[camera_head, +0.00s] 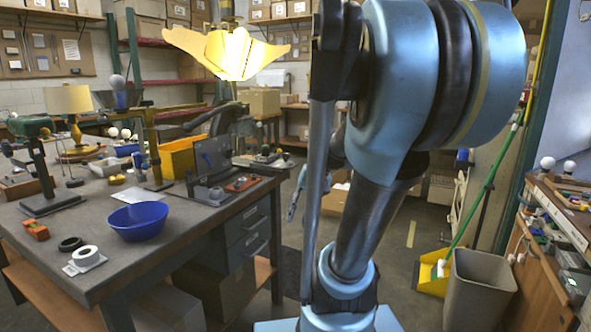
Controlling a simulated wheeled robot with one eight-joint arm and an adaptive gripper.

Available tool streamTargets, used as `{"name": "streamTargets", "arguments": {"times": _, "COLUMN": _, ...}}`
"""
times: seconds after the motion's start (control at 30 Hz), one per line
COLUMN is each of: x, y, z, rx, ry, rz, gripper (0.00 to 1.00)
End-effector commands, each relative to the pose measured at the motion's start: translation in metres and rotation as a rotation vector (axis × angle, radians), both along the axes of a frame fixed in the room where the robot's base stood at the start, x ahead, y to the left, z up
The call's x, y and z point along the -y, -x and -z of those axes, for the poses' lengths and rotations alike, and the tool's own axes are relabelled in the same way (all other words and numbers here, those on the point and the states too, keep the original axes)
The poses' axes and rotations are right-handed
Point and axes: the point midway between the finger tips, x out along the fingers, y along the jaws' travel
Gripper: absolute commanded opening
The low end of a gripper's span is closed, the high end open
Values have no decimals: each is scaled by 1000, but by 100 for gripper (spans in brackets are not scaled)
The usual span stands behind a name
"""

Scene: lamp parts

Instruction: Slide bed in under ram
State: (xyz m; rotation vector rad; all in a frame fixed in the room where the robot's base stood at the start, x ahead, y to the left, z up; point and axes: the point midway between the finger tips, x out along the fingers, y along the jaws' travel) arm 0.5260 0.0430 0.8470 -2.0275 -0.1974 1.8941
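A dark upright stand (40,170) with a flat foot and a green head piece stands at the left of the workbench (110,262). A low dark fixture (207,194) with a clear upright panel (213,157) sits near the bench's right corner. A brass-coloured post with a crossarm (152,145) rises behind the blue bowl. I cannot tell which of these carries the ram or the bed, or how the two stand to each other. My blue arm fills the middle and right of the view and hides what is behind it. My gripper cannot be made out.
A blue bowl (137,221), a white ring on a plate (86,257) and a black ring (70,244) lie on the bench front. A yellow bin (178,157) and a lamp (70,108) stand behind. A grey waste bin (479,286) is at right.

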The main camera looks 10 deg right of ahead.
Motion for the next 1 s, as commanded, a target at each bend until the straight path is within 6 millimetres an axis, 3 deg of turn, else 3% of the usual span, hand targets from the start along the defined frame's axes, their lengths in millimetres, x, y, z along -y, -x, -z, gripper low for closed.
{"name": "streamTargets", "arguments": {"times": 0.47, "x": 15, "y": -120, "z": -57, "rx": -43, "ry": -340, "rz": 91, "gripper": 31}}
{"name": "streamTargets", "arguments": {"times": 0.77, "x": 51, "y": -194, "z": -78, "rx": -35, "ry": -552, "rz": 118, "gripper": 31}}
{"name": "streamTargets", "arguments": {"times": 1.0, "x": 95, "y": -246, "z": -86, "rx": -8, "ry": -716, "rz": 123, "gripper": 31}}
